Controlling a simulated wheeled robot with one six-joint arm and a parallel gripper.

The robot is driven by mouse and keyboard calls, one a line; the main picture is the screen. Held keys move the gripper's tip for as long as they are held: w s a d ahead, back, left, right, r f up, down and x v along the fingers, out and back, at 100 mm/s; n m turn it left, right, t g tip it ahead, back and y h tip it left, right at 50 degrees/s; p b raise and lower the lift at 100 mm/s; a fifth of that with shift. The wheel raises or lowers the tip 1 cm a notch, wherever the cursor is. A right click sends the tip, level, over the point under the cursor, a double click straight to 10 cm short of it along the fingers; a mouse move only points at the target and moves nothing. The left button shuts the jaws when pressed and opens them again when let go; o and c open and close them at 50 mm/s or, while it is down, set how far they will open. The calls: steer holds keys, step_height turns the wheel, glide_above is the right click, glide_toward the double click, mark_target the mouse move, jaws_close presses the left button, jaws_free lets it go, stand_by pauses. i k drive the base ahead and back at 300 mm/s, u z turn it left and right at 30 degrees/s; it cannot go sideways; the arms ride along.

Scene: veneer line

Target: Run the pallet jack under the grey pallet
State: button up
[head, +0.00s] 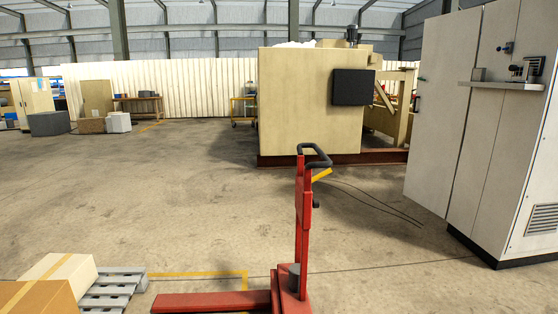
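The red pallet jack (303,225) stands upright at the bottom centre of the head view, its black loop handle (314,156) at the top. Its fork (212,302) points left along the floor, toward the grey pallet (113,288). The pallet is at the lower left, partly cut off by the bottom edge and partly covered by boxes. A short gap of bare floor shows between the fork tip and the pallet's right side. The lower part of the jack is cut off by the frame. My gripper is not in view.
Cardboard boxes (60,272) are on or beside the pallet. A yellow floor line (200,274) runs behind the fork. A grey cabinet (480,130) stands at right and a large beige machine (300,105) behind. Open concrete floor (150,200) lies between; thin cables cross it.

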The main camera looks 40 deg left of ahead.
mark_target(292, 277)
steer(key=u, duration=0.85)
steer(key=i, duration=1)
steer(key=u, duration=0.65)
